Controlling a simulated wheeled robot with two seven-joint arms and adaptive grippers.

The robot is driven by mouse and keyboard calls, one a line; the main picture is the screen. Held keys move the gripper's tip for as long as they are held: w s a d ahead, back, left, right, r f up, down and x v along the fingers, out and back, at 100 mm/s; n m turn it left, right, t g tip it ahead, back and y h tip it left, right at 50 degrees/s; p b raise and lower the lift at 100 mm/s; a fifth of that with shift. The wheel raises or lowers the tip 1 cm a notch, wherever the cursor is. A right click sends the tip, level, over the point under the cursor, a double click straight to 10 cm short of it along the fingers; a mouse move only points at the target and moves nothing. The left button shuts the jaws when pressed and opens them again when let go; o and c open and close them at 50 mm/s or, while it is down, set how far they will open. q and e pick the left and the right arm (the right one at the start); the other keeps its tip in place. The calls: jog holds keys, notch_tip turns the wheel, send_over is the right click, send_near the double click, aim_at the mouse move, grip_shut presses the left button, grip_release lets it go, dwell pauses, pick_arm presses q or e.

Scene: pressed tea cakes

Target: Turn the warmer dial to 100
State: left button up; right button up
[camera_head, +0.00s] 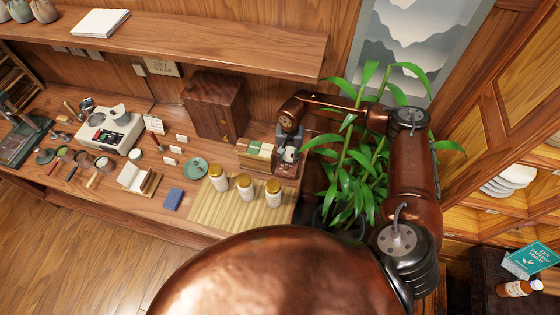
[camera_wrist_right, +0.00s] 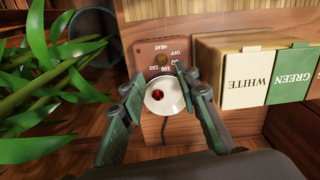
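In the head view my right gripper (camera_head: 288,149) is at the counter's right end, hiding most of the warmer. My left gripper is not in view.
A box of WHITE (camera_wrist_right: 245,81) and GREEN (camera_wrist_right: 292,76) packets stands close beside the dial. A leafy plant (camera_head: 345,165) crowds the arm's other side. Several gold-lidded jars (camera_head: 244,187) stand on a bamboo mat (camera_head: 215,212) nearby.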

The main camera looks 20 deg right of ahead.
aim_at(287, 166)
jog(key=f, duration=0.3)
jog(key=f+p, duration=0.1)
jog(key=f, duration=0.1)
jog(key=shift+a, duration=0.3)
jog(key=shift+f, duration=0.4)
jog(key=shift+d, duration=0.1)
grip_shut()
